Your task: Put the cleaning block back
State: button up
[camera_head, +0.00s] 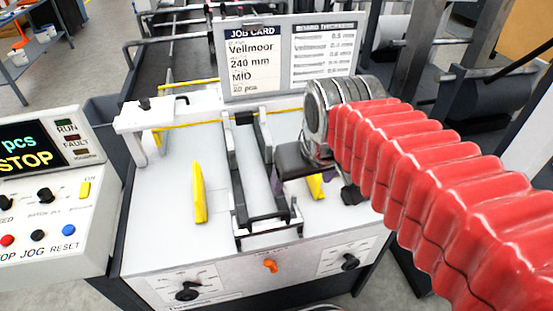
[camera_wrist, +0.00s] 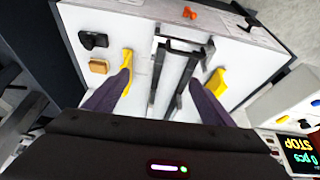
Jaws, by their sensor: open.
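A small tan block (camera_wrist: 99,66), which looks like the cleaning block, lies on the white machine top at the left of the wrist view. It is beside a black knob-like part (camera_wrist: 93,40). I cannot make the block out in the head view, where my arm covers that side. My gripper (camera_wrist: 158,77) is open, its two purple fingers spread above the machine top with nothing between them but the dark rails below. The block is outside the fingers, left of the left one. In the head view my gripper (camera_head: 296,180) hangs over the right of the rails.
Dark rails (camera_head: 240,170) run along the middle of the white top, with a yellow guide (camera_head: 199,192) on the left and another (camera_head: 316,186) on the right. A job card board (camera_head: 290,60) stands behind. A control panel (camera_head: 45,190) reading STOP is at left.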

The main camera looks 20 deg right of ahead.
jog(key=shift+t, duration=0.5)
jog(key=s, duration=0.1)
jog(key=s+a+f, duration=0.1)
jog(key=s, duration=0.1)
jog(key=s+a+f, duration=0.1)
jog(key=s, duration=0.1)
jog(key=shift+a+f, duration=0.15)
jog(key=shift+a, duration=0.1)
dwell(0.6)
